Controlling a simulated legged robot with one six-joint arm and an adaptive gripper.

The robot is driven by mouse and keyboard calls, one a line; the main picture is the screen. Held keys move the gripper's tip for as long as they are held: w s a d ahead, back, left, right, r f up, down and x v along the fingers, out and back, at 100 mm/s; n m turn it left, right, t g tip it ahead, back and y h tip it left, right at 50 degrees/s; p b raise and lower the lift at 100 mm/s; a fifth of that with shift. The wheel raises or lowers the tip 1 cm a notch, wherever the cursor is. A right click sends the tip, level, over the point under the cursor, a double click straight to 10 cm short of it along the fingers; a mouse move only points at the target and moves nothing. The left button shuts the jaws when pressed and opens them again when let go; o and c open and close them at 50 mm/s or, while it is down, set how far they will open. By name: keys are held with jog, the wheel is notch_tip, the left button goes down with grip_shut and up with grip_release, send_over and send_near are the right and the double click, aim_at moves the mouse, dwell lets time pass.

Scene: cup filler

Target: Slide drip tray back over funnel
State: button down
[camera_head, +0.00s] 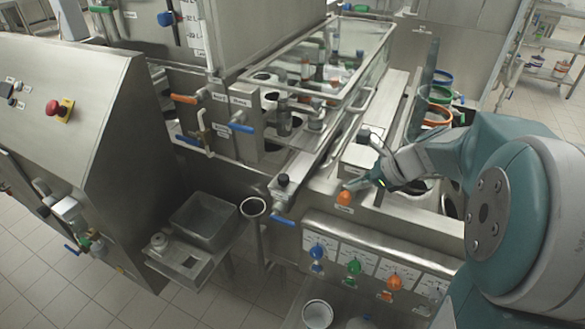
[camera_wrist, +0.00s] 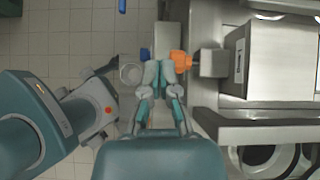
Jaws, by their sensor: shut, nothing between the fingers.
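My gripper (camera_head: 352,186) is shut and empty, and its fingertips are close beside an orange knob (camera_head: 344,197). In the wrist view my gripper (camera_wrist: 158,73) has its fingertips just left of the orange knob (camera_wrist: 181,62); I cannot tell if they touch. The knob sits on the end of a small metal block (camera_wrist: 208,63) on the machine. A round, open, funnel-like cup (camera_head: 253,207) stands on a pipe at the machine's front. I cannot tell for certain which metal part is the drip tray.
A glass-covered filling section (camera_head: 330,55) stands behind. A blue-handled valve (camera_head: 285,221) and a black knob (camera_head: 283,180) are left of my gripper. Blue, green and orange knobs (camera_head: 354,266) line the front panel below. A grey basin (camera_head: 203,215) stands at left.

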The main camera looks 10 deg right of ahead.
jog(key=w+a+f+m, duration=0.1)
jog(key=w+a+f, duration=0.6)
jog(key=a, duration=0.2)
jog(key=shift+w+f, duration=0.2)
jog(key=shift+w, duration=0.2)
jog(key=w+a, duration=0.2)
jog(key=a, duration=0.1)
jog(key=w+a, duration=0.2)
jog(key=a, duration=0.1)
jog(key=w+a, duration=0.2)
jog(key=a, duration=0.1)
jog(key=shift+w+a, duration=0.3)
jog(key=shift+w, duration=0.1)
jog(key=shift+d+r, duration=0.1)
jog(key=shift+d, duration=0.05)
